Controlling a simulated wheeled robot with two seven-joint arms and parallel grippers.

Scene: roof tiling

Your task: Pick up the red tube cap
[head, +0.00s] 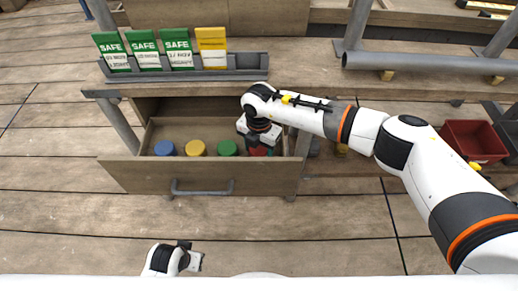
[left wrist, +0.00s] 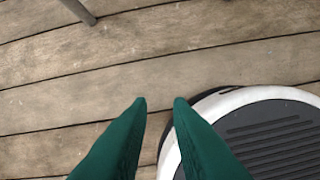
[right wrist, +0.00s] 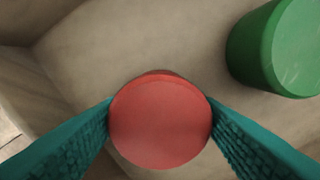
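The red tube cap (right wrist: 160,122) fills the middle of the right wrist view, round face toward the camera. My right gripper (head: 260,150) reaches down into the open drawer (head: 205,178) at its right end. Its teal fingers (right wrist: 160,108) lie against both sides of the cap, with no gap showing. In the head view only a sliver of red shows beneath the gripper; I cannot tell whether the cap is off the drawer floor. My left gripper (left wrist: 160,102) is empty, its green fingertips a little apart above the floor, away from the drawer.
Green (head: 227,148), yellow (head: 196,148) and blue (head: 165,148) caps stand in a row in the drawer, left of the right gripper. The drawer's front wall and grey handle (head: 202,192) face me. A rack of SAFE packets (head: 145,52) stands above. A red bin (head: 473,141) is far right.

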